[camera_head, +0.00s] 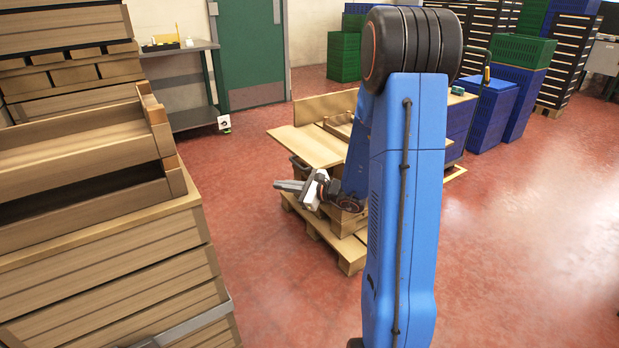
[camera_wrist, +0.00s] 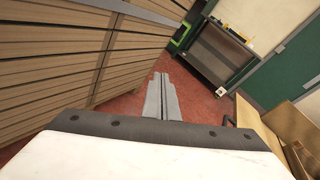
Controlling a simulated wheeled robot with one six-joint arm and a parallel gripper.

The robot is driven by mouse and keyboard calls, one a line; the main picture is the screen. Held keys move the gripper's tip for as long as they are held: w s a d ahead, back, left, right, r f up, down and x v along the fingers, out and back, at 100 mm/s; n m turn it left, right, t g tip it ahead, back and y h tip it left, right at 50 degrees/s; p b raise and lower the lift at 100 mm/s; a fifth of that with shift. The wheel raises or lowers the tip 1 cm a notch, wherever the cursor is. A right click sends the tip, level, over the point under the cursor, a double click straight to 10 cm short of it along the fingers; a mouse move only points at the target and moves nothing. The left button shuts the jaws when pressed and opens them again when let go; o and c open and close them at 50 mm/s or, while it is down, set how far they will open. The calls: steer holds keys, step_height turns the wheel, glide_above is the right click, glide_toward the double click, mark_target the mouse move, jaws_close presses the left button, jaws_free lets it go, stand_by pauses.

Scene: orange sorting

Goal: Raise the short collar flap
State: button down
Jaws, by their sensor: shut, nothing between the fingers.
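A wooden box on a pallet stands mid-floor, partly hidden behind my blue arm. One pale wooden flap (camera_head: 306,146) extends outward, roughly flat, at its left side. Another wooden panel (camera_head: 325,107) stands up at the back. I cannot tell for certain which is the short collar flap. My gripper (camera_head: 278,185) is in front of and below the flat flap, apart from it, pointing left. In the wrist view my gripper (camera_wrist: 162,78) is shut and empty, fingers together over the red floor. Pale wooden boards (camera_wrist: 290,125) show at that view's right edge.
A tall stack of wooden crates (camera_head: 100,255) stands at the left, also in the wrist view (camera_wrist: 75,55). A grey bench (camera_head: 193,118) and green door (camera_head: 250,55) are behind. Blue crates (camera_head: 497,110) stand beyond the box. Red floor is clear between stack and pallet (camera_head: 350,258).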

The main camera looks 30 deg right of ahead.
steer(key=w+d+f+m+t+h, duration=0.1)
steer(key=d+f+m+h, duration=0.35)
steer(key=d, duration=0.45)
steer(key=w+d+f+m+t+h, duration=0.1)
steer(key=w+d+f+m+h, duration=0.1)
steer(key=d+f+m+h, duration=0.5)
steer(key=w+d+r+n+y, duration=0.1)
steer(key=w+r+n+y, duration=0.1)
steer(key=w, duration=0.6)
steer(key=shift+w+d+r+y, duration=0.3)
steer(key=shift+d+r+y, duration=0.1)
steer(key=shift+y, duration=0.35)
steer(key=shift+r, duration=0.15)
